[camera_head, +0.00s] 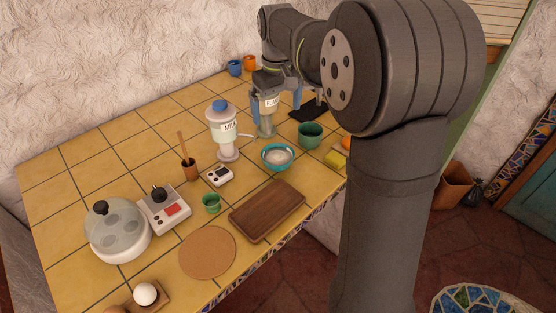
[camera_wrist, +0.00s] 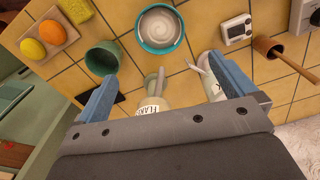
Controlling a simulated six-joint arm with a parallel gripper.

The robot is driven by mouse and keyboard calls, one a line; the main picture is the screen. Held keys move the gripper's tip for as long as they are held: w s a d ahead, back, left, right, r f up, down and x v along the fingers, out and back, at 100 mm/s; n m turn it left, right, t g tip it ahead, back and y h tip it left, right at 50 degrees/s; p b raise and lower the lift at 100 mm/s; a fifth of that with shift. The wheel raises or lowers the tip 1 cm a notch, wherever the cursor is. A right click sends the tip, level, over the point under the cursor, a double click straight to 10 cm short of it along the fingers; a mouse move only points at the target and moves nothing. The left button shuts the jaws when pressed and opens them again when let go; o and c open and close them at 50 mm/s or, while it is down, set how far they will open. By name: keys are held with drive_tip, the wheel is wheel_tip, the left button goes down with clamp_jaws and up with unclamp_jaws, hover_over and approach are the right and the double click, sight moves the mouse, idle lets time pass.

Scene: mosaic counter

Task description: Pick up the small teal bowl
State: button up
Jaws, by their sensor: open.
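The small teal bowl (camera_head: 264,160) stands upright on the tiled counter, with pale, whitish contents or lining. It also shows at the top middle of the wrist view (camera_wrist: 140,38). My gripper (camera_head: 276,112) is open, behind the bowl in the head view and apart from it. In the wrist view my gripper (camera_wrist: 161,72) has its two blue fingers spread, with the bowl beyond the fingertips. A jar labelled as flakes (camera_head: 268,104) shows between the fingers in both views; I cannot tell whether a finger touches it.
A white timer (camera_head: 220,176), green cup (camera_head: 211,203) and wooden board (camera_head: 267,210) lie in front. A yellow sponge (camera_wrist: 75,10) is near the pot. Tiles beside the bowl are bare.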

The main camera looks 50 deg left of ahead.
sight(278, 156)
drive_tip(key=shift+n, duration=0.3)
wheel_tip(278, 156, down, 18)
drive_tip(key=shift+d+r, duration=0.1)
drive_tip(key=shift+r, duration=0.15)
drive_tip(key=c, duration=1.1)
drive_tip(key=shift+o, duration=0.2)
drive_tip(key=shift+r, duration=0.1)
